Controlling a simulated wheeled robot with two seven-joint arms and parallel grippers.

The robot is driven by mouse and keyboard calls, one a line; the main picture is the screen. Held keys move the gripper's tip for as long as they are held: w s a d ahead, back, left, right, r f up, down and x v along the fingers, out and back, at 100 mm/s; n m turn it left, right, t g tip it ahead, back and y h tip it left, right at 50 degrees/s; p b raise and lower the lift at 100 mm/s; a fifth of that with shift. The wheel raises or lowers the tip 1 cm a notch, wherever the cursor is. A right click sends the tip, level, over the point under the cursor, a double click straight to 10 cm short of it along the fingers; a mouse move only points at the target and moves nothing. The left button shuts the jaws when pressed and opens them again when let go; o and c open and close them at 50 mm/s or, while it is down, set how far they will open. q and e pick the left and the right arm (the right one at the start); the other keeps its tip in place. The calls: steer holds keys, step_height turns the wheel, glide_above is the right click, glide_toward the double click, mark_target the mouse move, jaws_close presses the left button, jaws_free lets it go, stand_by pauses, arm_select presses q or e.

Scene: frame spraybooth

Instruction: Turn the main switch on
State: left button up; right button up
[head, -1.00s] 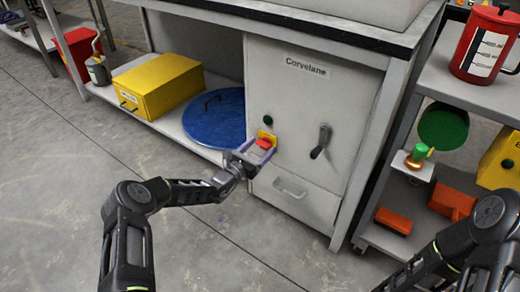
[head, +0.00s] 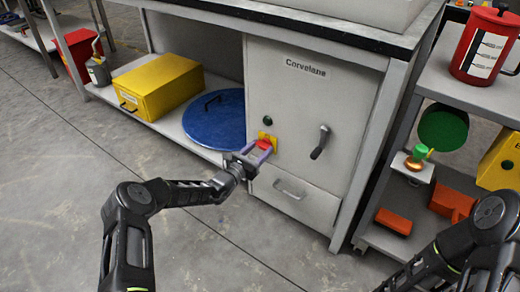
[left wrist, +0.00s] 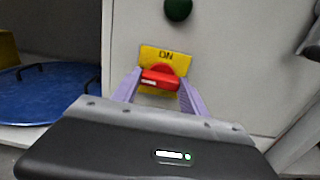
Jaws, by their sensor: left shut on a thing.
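The main switch is a red knob (left wrist: 161,78) on a yellow plate (left wrist: 163,54) marked "ON", on the front of the grey "Corvelane" cabinet. In the head view the red knob (head: 263,144) is partly hidden by my left gripper (head: 258,150). In the left wrist view the lilac fingers of my left gripper (left wrist: 160,88) stand on both sides of the knob and are shut on it. The knob lies crosswise between them in that view. My right arm shows at the lower right of the head view, but its gripper is out of view.
A dark green round button (head: 267,120) is above the switch. A dark lever (head: 320,142) is to its right and a drawer handle (head: 289,190) below. A blue round lid (head: 214,120) and yellow box (head: 158,84) lie on the shelf at left. Floor in front is clear.

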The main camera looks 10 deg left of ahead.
steer(key=shift+r, duration=0.15)
arm_select(q)
steer(key=shift+r+m+p, duration=0.15)
steer(key=shift+m+p, duration=1.05)
steer(key=shift+m, duration=0.3)
steer(key=m+p, duration=0.2)
steer(key=m, duration=0.2)
steer(key=shift+p, duration=0.35)
steer(key=m+p, duration=0.3)
steer(key=m, duration=0.2)
steer(key=shift+m, duration=0.4)
steer(key=m+p, duration=0.1)
steer(key=m, duration=0.2)
steer(key=shift+d+p, duration=0.1)
steer(key=shift+p, duration=0.2)
steer(key=shift+m+p, duration=0.35)
steer(key=shift+m, duration=0.75)
arm_select(e)
step_height(320, 180, up, 10)
steer(key=s+a, duration=0.1)
steer(key=s, duration=0.1)
steer(key=shift+s+a+r+g, duration=0.2)
steer(key=shift+r+g, duration=0.05)
steer(key=shift+g, duration=0.05)
arm_select(q)
steer(key=shift+s, duration=0.1)
